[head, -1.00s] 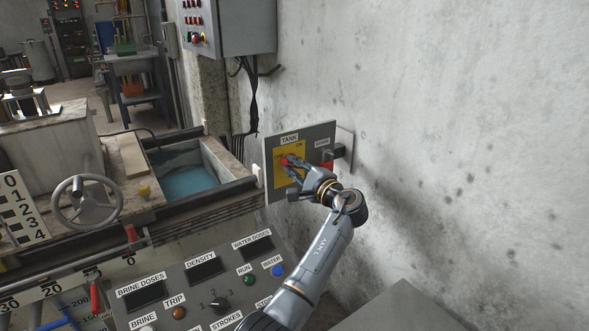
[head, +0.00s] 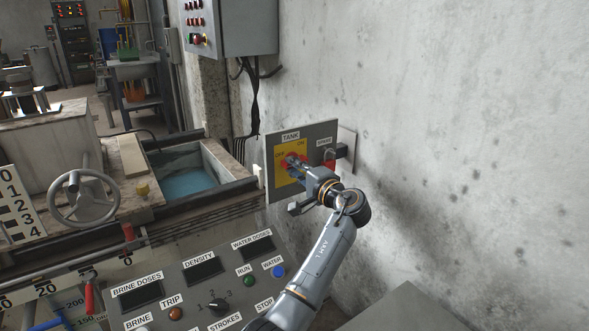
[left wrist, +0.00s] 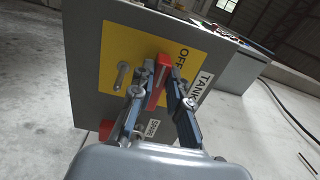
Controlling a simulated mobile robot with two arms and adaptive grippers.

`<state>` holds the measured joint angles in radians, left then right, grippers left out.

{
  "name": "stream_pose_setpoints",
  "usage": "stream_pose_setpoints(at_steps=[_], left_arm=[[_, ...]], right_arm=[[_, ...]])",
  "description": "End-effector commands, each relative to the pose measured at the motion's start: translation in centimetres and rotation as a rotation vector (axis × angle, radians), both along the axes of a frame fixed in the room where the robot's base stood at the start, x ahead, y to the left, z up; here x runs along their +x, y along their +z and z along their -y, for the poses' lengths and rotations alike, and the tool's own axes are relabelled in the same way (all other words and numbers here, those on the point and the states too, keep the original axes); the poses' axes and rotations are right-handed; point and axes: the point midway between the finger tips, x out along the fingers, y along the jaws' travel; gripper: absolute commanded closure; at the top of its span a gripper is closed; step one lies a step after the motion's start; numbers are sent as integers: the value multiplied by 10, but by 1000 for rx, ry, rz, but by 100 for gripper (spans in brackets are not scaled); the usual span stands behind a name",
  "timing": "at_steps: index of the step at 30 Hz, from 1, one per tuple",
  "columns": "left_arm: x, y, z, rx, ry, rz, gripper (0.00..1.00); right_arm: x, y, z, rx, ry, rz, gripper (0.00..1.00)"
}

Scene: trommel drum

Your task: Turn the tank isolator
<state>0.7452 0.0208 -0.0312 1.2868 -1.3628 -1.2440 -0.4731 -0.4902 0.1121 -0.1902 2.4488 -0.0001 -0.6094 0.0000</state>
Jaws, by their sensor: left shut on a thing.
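The tank isolator (head: 283,176) is a red rotary handle on a yellow plate, marked OFF and ON, on a grey wall box labelled TANK. My left gripper (head: 293,161) is at the handle and partly covers it in the head view. In the left wrist view, the red handle (left wrist: 156,84) sits between the two fingers of my left gripper (left wrist: 163,78), which is shut on it. The OFF mark shows beside the fingers there; ON is not visible in that view. The handle's exact angle is hard to tell. My right gripper is not in view.
A second switch with a red part (head: 329,166) sits on the box just right of the isolator. A control desk (head: 190,290) is below, a handwheel (head: 85,198) and water tank (head: 185,182) are left. A cabinet (head: 236,25) hangs above; bare wall is right.

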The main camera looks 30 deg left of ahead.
Motion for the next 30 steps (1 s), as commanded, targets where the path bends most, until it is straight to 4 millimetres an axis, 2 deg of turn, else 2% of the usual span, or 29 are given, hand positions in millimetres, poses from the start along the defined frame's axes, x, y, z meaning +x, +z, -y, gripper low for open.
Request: stream_pose_setpoints(at_steps=[8, 9, 11, 12, 23, 26, 30], left_arm=[[0, -3, 1, -6, 1, 0, 100], [0, -3, 1, -6, 1, 0, 76], [0, -3, 1, -6, 1, -1, 64], [0, -2, 1, -5, 1, -1, 61], [-2, -1, 5, -3, -1, -1, 61], [-6, -1, 17, -2, -2, 0, 61], [-17, -2, 44, -4, -4, 0, 61]], right_arm=[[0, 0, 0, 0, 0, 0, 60], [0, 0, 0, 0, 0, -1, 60], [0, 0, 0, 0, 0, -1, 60], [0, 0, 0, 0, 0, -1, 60], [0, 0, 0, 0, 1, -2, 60], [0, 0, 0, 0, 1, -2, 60], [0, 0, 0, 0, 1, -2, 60]])
